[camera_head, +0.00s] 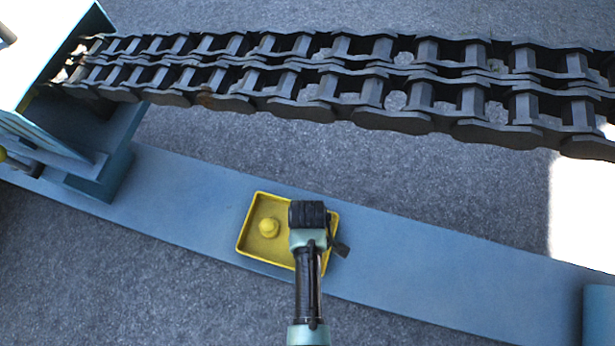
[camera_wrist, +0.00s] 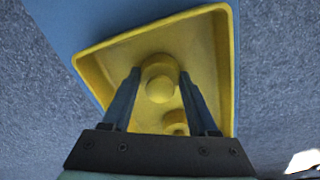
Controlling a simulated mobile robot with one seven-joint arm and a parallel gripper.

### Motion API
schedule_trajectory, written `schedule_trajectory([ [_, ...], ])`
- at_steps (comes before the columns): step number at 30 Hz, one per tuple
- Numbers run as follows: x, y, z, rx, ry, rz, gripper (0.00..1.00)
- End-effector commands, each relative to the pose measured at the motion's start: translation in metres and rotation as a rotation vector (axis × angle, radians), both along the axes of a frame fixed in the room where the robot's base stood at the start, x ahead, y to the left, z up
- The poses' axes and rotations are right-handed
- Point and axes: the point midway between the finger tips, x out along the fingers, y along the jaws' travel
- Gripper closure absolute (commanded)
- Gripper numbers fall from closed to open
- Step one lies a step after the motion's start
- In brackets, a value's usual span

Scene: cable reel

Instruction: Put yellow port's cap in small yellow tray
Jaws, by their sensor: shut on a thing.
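The small yellow tray (camera_head: 245,241) lies on the blue beam and also shows in the wrist view (camera_wrist: 222,60). My gripper (camera_wrist: 160,76) is over the tray, with its two dark fingers on either side of a round yellow cap (camera_wrist: 160,84) with a knob. It is shut on this cap. Whether the cap touches the tray floor is hard to tell. A second yellow cap (camera_wrist: 176,118) lies in the tray, partly hidden by my gripper's body. In the head view one yellow cap (camera_head: 268,228) shows in the tray's left part; my gripper hides the tray's right part and the fingertips.
The blue beam (camera_head: 430,250) runs across the grey floor. A heavy dark chain (camera_head: 300,80) spans the upper part of the head view, beyond the tray. A blue housing (camera_head: 105,165) stands at the left, and a blue post (camera_head: 600,315) at the lower right.

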Motion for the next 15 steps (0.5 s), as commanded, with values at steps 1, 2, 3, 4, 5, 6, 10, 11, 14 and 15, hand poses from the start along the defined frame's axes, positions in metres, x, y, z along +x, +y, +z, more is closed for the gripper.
schedule_trajectory([
  [1, 0.0, 0.0, -0.0024, 0.0, 0.0, 0.0, 1.0],
  [2, 0.0, 0.0, -0.002, 0.0, 0.0, 0.0, 0.37],
  [3, 0.0, 0.0, -0.0016, 0.0, 0.0, 0.0, 0.3],
  [4, 0.0, 0.0, -0.0016, 0.0, 0.0, 0.0, 0.24],
  [5, 0.0, 0.0, -0.0016, 0.0, 0.0, 0.0, 0.19],
  [6, 0.0, 0.0, -0.0016, 0.0, 0.0, 0.0, 0.12],
  [10, 0.0, 0.0, -0.0016, 0.0, 0.0, 0.0, 0.1],
  [11, -0.0001, 0.0001, -0.0016, 0.0, 0.0, 0.0, 0.1],
  [14, -0.0001, 0.0001, -0.0015, 0.0, 0.0, 0.0, 0.1],
  [15, 0.0, 0.0, -0.0008, 0.0, 0.0, 0.0, 0.1],
])
